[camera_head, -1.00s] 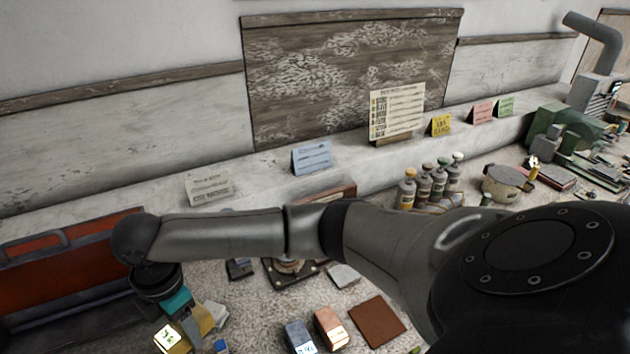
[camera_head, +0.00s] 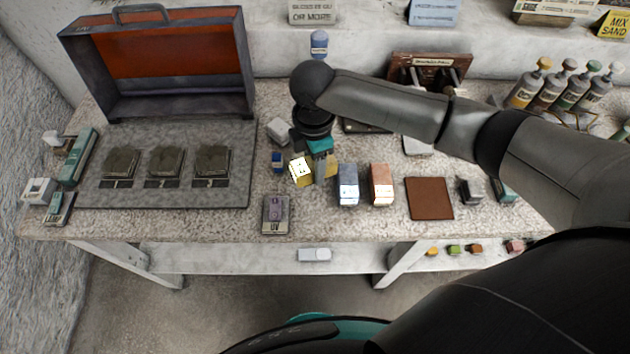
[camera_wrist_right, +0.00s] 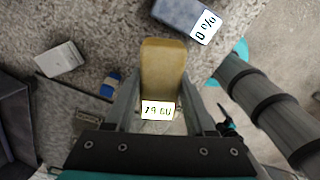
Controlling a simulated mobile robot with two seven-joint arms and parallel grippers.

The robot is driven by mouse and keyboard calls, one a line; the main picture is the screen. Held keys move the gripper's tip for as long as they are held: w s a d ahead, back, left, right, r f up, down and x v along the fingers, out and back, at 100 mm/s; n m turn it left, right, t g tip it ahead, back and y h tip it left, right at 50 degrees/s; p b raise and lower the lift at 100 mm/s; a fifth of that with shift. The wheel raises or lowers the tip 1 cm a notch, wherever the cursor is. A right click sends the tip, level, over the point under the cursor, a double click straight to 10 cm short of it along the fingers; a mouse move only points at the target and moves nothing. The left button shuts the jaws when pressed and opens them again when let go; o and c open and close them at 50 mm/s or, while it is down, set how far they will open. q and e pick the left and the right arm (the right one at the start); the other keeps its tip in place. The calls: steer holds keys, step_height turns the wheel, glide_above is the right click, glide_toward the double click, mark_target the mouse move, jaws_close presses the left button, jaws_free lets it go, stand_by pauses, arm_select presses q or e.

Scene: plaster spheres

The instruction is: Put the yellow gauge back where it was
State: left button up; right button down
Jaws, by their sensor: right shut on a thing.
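The yellow gauge (camera_head: 300,171) is a boxy block with a small white display. My right gripper (camera_head: 319,178) comes down over it from above and is shut on it. In the right wrist view the yellow gauge (camera_wrist_right: 163,68) lies between the two fingers of my right gripper (camera_wrist_right: 160,98), its display facing the palm. I cannot tell whether its underside touches the table. A blue-grey gauge (camera_head: 347,184) stands just right of it, and also shows in the wrist view (camera_wrist_right: 186,16). A copper gauge (camera_head: 381,184) stands beyond that. My left gripper is not in view.
An open case (camera_head: 245,110) with a red-lined lid stands at the left. A bare brown pad (camera_head: 429,198) lies right of the copper gauge. Bottles (camera_head: 527,85) stand back right.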

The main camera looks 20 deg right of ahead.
steer(key=shift+f+b, duration=0.55)
steer(key=shift+f, duration=2.85)
steer(key=shift+f, duration=0.15)
steer(key=shift+c, duration=1.2)
jaws_free()
step_height(320, 180, up, 12)
steer(key=shift+r+p, duration=0.2)
steer(key=shift+p, duration=0.8)
